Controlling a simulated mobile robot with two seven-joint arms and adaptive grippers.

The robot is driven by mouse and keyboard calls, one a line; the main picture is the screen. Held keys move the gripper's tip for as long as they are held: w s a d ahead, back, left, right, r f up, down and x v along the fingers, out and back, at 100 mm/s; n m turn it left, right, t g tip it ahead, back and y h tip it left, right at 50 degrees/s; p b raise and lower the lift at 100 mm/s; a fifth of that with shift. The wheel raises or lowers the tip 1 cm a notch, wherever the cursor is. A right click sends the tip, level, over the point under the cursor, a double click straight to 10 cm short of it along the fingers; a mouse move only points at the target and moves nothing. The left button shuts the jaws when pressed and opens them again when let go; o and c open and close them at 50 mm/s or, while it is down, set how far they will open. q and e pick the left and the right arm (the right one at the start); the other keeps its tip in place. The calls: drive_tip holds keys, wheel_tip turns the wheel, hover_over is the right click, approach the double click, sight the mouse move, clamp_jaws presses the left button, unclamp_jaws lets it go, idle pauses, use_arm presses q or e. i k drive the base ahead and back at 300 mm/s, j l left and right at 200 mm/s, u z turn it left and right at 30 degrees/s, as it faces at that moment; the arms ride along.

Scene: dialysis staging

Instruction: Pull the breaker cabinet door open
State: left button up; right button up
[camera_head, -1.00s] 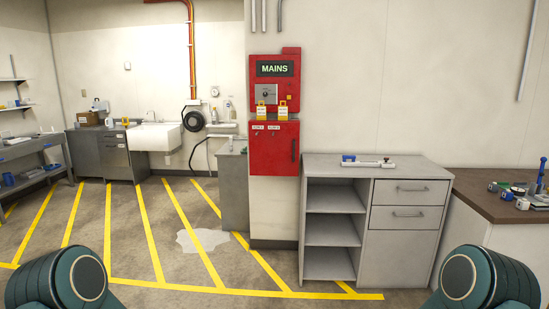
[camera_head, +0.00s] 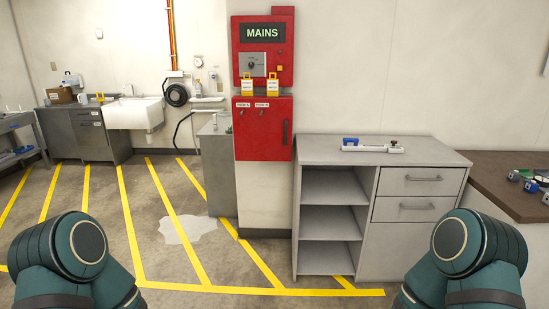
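The red breaker cabinet (camera_head: 263,85) is mounted on the wall, a little left of the picture's middle. Its upper part carries a MAINS sign (camera_head: 263,32) and a grey plate with a rotary switch (camera_head: 252,65). The lower red door (camera_head: 262,138) looks closed and has a dark vertical handle (camera_head: 285,133) at its right side. Two yellow and white padlock-like tags (camera_head: 246,87) hang at the seam above the door, the other being the right tag (camera_head: 272,87). Parts of both my arms show at the lower corners; neither gripper is in view.
A grey cabinet (camera_head: 394,151) with open shelves and two drawers stands right of the breaker cabinet, with a blue and white tool (camera_head: 372,145) on top. A dark-topped counter (camera_head: 500,184) is further right. The yellow-striped floor has a pale puddle-like patch (camera_head: 188,229).

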sight(262, 128)
drive_tip(key=i+l, duration=0.1)
drive_tip(key=i, duration=1.4)
